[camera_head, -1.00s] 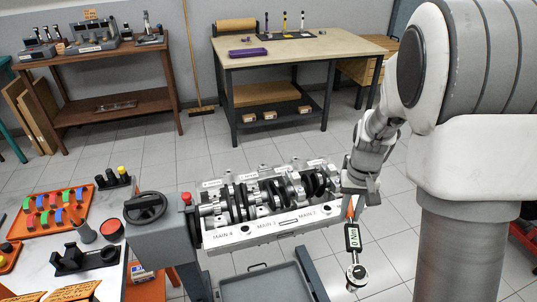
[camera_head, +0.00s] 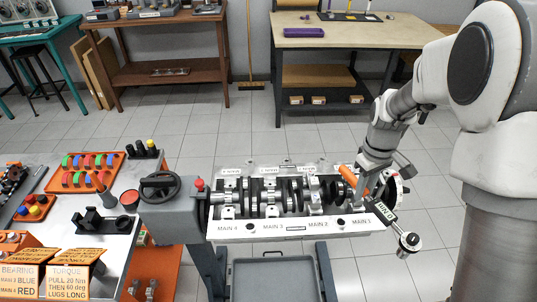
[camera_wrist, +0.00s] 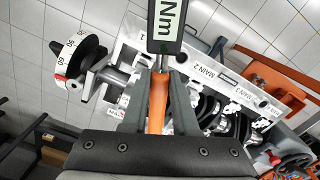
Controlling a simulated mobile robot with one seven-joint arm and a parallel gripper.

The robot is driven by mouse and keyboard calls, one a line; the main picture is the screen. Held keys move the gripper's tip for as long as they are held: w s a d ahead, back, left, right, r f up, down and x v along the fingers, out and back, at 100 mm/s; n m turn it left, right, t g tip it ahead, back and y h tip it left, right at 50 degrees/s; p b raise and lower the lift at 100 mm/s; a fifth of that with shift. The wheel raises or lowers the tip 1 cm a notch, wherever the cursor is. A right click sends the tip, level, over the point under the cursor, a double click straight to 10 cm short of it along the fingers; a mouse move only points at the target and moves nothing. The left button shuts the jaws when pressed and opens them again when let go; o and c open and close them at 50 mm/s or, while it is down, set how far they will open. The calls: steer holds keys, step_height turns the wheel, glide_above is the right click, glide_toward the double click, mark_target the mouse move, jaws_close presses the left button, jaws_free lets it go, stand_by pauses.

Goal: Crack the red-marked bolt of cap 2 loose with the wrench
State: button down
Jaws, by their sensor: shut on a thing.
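My gripper (camera_head: 364,182) is shut on the orange handle of the torque wrench (camera_head: 384,212), at the right end of the engine block (camera_head: 262,228). The wrench slants down to the right, its round head (camera_head: 409,243) apart from the block, in front of its right corner. In the wrist view, my gripper (camera_wrist: 160,85) has both fingers around the orange handle (camera_wrist: 157,105), with the "Nm" display (camera_wrist: 165,22) beyond them. The MAIN 2 label (camera_head: 317,224) is on the block's front face, and the crankshaft shows above it. I cannot make out a red-marked bolt.
A degree wheel (camera_wrist: 78,58) sits at the block's MAIN 1 end. A handwheel (camera_head: 152,188) and a red knob (camera_head: 198,184) are at its left. A grey tray (camera_head: 272,258) lies below. The left bench holds an orange tray (camera_head: 88,180) and instruction cards (camera_head: 70,280). Floor at the right is open.

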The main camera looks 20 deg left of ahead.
steer(key=s+a+r+n+p, duration=0.2)
steer(key=a+n, duration=0.8)
steer(key=a, duration=0.3)
steer(key=s+a+r+n+p, duration=0.2)
steer(key=a+n+p, duration=0.1)
steer(key=a+n, duration=0.75)
steer(key=shift+m, duration=0.75)
steer(key=shift+s+a+f+b, duration=0.1)
steer(key=shift+a+f+b, duration=0.15)
steer(key=shift+f+b, duration=0.4)
steer(key=shift+a+f+b, duration=0.2)
steer(key=shift+f+b, duration=0.1)
steer(key=shift+f, duration=0.65)
steer(key=shift+s+a+f+b, duration=0.1)
steer(key=shift+a+f+b, duration=0.15)
steer(key=shift+f+b, duration=1)
steer(key=shift+f, duration=0.75)
steer(key=shift+s+d, duration=0.15)
steer(key=shift+s+d+n, duration=0.35)
steer(key=shift+d+n, duration=0.15)
steer(key=shift+d, duration=0.15)
steer(key=shift+s+d+n, duration=0.35)
steer(key=shift+d+n, duration=0.2)
steer(key=shift+n, duration=0.05)
